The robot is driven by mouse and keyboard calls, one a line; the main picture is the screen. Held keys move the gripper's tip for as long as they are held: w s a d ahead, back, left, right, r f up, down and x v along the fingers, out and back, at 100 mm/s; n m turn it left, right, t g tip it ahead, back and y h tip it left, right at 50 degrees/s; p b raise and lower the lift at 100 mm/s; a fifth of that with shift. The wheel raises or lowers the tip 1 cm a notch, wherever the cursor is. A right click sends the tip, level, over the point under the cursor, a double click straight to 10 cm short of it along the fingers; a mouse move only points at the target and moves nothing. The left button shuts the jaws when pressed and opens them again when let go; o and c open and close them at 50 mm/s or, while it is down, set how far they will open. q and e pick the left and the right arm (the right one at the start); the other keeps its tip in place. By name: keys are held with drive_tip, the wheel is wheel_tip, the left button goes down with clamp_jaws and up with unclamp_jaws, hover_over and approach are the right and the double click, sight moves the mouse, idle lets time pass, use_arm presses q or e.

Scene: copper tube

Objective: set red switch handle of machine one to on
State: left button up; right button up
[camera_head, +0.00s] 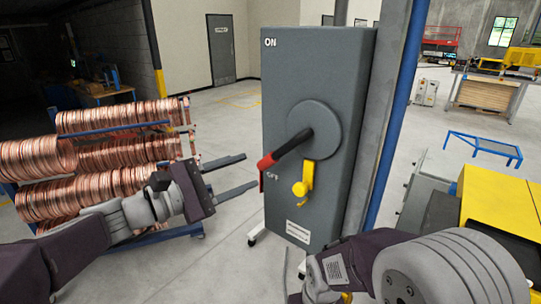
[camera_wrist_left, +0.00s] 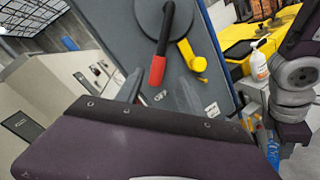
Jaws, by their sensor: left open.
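A grey switch box (camera_head: 285,85) stands upright in the middle, marked ON at its top left and OFF lower down. Its handle has a black lever on a round hub and a red grip (camera_head: 266,161), pointing down-left towards the OFF mark. My left gripper (camera_head: 251,170) is open and empty, left of the box, its two fingers pointing at the red grip. In the left wrist view the red grip (camera_wrist_left: 157,71) appears beyond and between the fingertips (camera_wrist_left: 160,88); contact cannot be made out. My right arm shows at the lower right, but its fingers do not show.
A yellow latch (camera_head: 303,184) hangs below the hub, close to the handle. A blue post (camera_head: 402,95) rises right of the box. Copper coils (camera_head: 100,155) on a rack stand at the left. A yellow machine (camera_head: 497,205) is at the right.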

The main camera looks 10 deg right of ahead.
sight(263, 163)
use_arm(q)
drive_tip(key=w+d+p, duration=0.1)
drive_tip(key=d, duration=0.1)
drive_tip(key=w+d+p, duration=0.2)
drive_tip(key=shift+r, duration=0.2)
drive_tip(key=x, duration=0.1)
drive_tip(key=p+x, duration=0.1)
drive_tip(key=shift+s+d+f, duration=0.15)
drive_tip(key=shift+d, duration=0.15)
drive_tip(key=shift+d+f, duration=0.1)
drive_tip(key=shift+d, duration=0.3)
drive_tip(key=shift+a, duration=0.25)
drive_tip(key=shift+c, duration=0.7)
drive_tip(key=shift+a, duration=0.1)
clamp_jaws()
